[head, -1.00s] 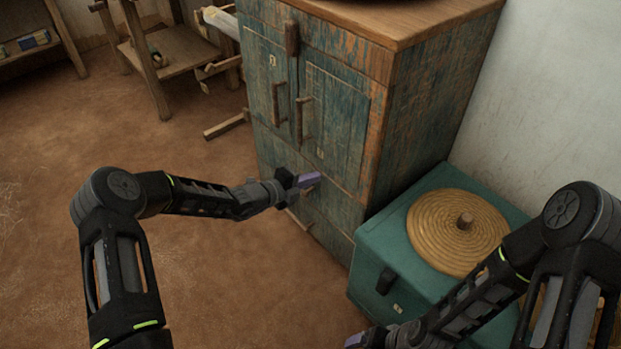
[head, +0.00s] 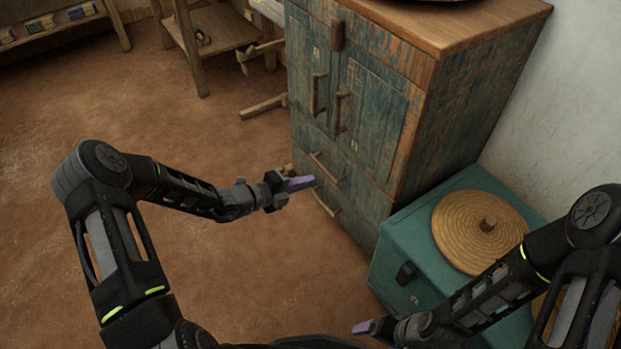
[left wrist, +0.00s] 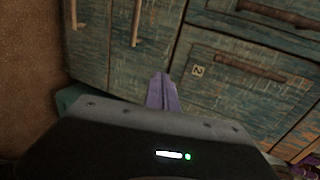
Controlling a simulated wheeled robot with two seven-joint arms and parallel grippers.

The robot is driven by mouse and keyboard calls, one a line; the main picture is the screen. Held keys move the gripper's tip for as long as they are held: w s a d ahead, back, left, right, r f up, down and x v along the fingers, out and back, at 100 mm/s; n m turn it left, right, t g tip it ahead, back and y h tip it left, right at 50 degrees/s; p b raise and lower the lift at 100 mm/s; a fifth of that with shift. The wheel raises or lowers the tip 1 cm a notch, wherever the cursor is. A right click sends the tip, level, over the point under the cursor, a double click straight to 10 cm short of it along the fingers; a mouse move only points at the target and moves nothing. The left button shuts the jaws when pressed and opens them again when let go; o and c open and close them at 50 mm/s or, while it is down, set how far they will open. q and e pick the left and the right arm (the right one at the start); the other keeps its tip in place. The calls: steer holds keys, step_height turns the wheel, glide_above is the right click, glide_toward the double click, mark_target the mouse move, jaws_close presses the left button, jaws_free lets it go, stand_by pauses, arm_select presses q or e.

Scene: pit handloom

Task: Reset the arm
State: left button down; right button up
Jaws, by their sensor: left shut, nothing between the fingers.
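My left gripper (head: 301,184) is in front of the lower drawers of the worn blue-green cabinet (head: 375,125). Its purple fingers are together and hold nothing. In the left wrist view the shut fingers (left wrist: 162,92) point toward the cabinet front (left wrist: 215,95), with a small number plate and wooden handles around them. The gap between fingertips and cabinet is hard to judge. My right gripper (head: 363,327) is low in the head view, beside the teal chest; its purple fingertip shows, but I cannot tell whether it is open or shut.
The teal chest (head: 390,260) with a round woven lid (head: 478,228) stands right of the cabinet against the wall. A wooden frame (head: 210,40) and a shelf with small packets (head: 60,28) are at the back left. The brown floor on the left is clear.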

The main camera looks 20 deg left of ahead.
stand_by(0.4)
arm_select(q)
steer(key=s+d+f+n+g+y, duration=0.3)
steer(key=s+f+n+g, duration=0.35)
steer(key=s+n, duration=0.9)
steer(key=s+d+f+n+g+y, duration=0.25)
steer(key=s+f+n, duration=0.85)
steer(key=n, duration=0.8)
steer(key=s+d+r+m+g, duration=0.1)
steer(key=s+d+r+m, duration=0.3)
steer(key=s+d+m, duration=0.15)
step_height(320, 180, up, 24)
steer(key=m+p, duration=0.1)
steer(key=p, duration=2.3)
steer(key=shift+s+d, duration=0.35)
steer(key=shift+d, duration=0.1)
arm_select(e)
step_height(320, 180, up, 24)
steer(key=shift+s+a, duration=0.3)
arm_select(q)
steer(key=shift+h, duration=0.25)
arm_select(e)
steer(key=shift+c, duration=0.5)
